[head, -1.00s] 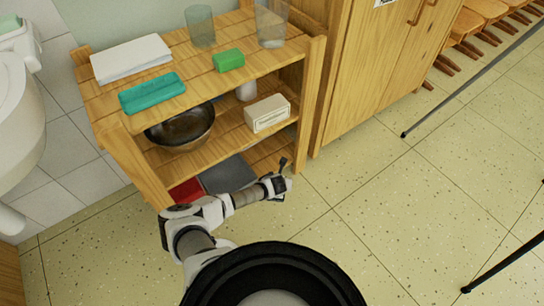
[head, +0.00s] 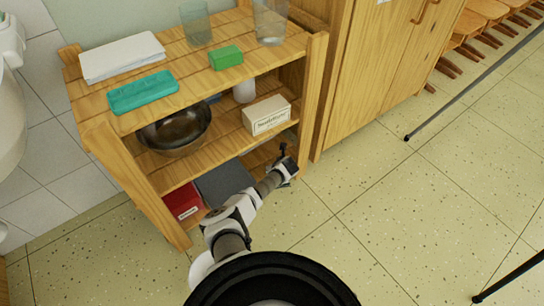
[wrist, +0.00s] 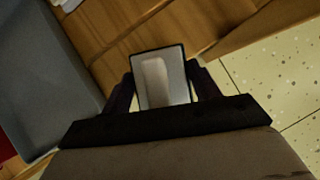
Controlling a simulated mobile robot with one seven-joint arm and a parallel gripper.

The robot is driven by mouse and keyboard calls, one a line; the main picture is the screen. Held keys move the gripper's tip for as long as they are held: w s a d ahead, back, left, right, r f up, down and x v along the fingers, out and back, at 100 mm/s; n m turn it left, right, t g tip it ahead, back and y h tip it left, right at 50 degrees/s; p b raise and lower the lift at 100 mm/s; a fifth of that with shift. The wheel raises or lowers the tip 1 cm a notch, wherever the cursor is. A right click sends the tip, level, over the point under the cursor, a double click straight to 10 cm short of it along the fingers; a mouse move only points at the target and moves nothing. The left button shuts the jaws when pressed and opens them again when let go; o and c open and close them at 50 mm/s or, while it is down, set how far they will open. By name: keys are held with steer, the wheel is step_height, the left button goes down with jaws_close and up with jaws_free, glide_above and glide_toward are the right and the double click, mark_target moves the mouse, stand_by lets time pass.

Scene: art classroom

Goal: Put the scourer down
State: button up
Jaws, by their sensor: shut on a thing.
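The scourer (wrist: 160,80) shows in the wrist view as a small rectangular piece with a pale grey face, a lighter streak and a dark rim. My gripper (wrist: 163,92) is shut on it, one dark finger on each side. In the head view my gripper (head: 286,164) is low at the right front of the wooden shelf unit (head: 160,181), by its bottom level. The scourer is too small there to make out clearly. In the wrist view wooden boards lie beyond it.
On the bottom level are a red box (head: 183,203) and a grey flat item (head: 224,182), left of my gripper. The middle level holds a dark bowl (head: 175,131) and a white box (head: 266,115). A green block (head: 226,57) and teal case (head: 143,91) sit on top.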

steer(key=w+b, duration=0.1)
steer(key=w, duration=0.1)
steer(key=w+a+b, duration=0.1)
steer(key=w, duration=0.1)
steer(key=w+b, duration=0.2)
steer(key=shift+w+a+f, duration=0.1)
steer(key=shift+a+f, duration=0.05)
steer(key=shift+a, duration=0.15)
steer(key=w+b, duration=0.2)
steer(key=w+f+b, duration=0.1)
steer(key=shift+w+a+b, duration=0.15)
steer(key=shift+a+b, duration=0.2)
steer(key=shift+a, duration=0.05)
steer(key=shift+f, duration=0.25)
steer(key=shift+r, duration=0.1)
steer(key=o, duration=1.1)
steer(key=p+v, duration=0.6)
steer(key=shift+r, duration=0.3)
steer(key=shift+s+r, duration=0.35)
steer(key=shift+s, duration=0.05)
